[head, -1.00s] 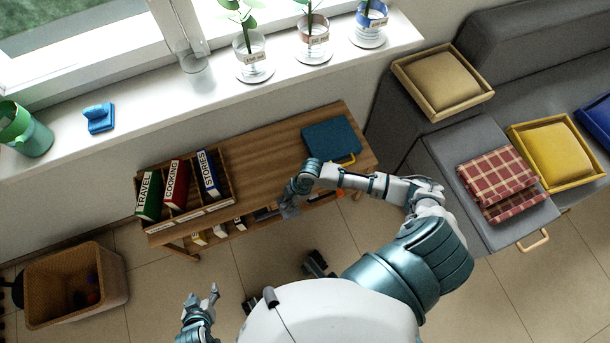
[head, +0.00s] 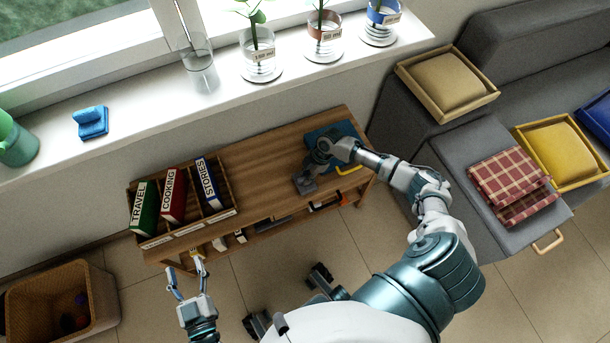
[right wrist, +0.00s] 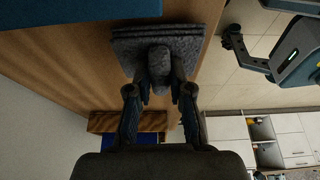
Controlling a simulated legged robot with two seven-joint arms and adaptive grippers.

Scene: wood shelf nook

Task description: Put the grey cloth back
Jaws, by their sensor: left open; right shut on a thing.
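The grey cloth (head: 304,184) is a small dark folded piece near the front edge of the wooden bench top in the head view. My right gripper (head: 312,167) is shut on it and partly covers it. In the right wrist view the folded layers of the cloth (right wrist: 188,44) stick out beyond the fingertips (right wrist: 159,80), against the wood. I cannot tell whether the cloth touches the bench. My left gripper (head: 187,274) is open and empty, low in front of the bench's left end.
The wooden bench (head: 262,165) holds a book rack (head: 220,215) at its left and a blue item (head: 342,131) with a yellow handle at its right. A wicker basket (head: 40,310) stands on the floor at the left. A checked red cloth (head: 508,180) lies on the grey seat.

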